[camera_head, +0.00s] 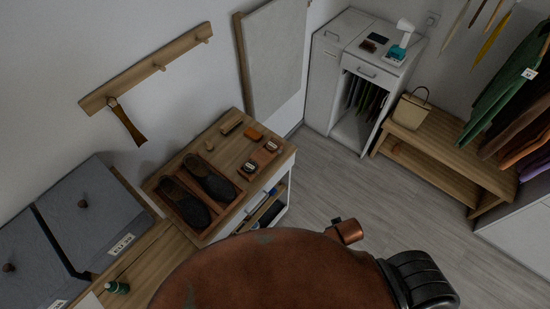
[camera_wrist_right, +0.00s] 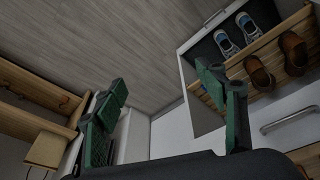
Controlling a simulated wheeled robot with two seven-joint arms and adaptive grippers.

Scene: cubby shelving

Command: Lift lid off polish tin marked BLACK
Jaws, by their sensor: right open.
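Two small dark round tins, one nearer (camera_head: 248,168) and one farther (camera_head: 272,146), sit near the right edge of the wooden cabinet top (camera_head: 228,147) in the head view. Their markings are too small to read, so I cannot tell which is BLACK. Their lids cannot be made out clearly. My right gripper (camera_wrist_right: 164,88) shows in the right wrist view with its green-padded fingers spread apart and nothing between them. It is away from the tins, which are not in that view. My left gripper is not in view.
A tray (camera_head: 172,209) with dark shoes stands left of the tins. A brush (camera_head: 231,127) and an orange block (camera_head: 253,134) lie behind them. Grey lidded boxes (camera_head: 95,205) and a green bottle (camera_head: 117,287) are at left. Shoes on a rack (camera_wrist_right: 269,49) show in the wrist view.

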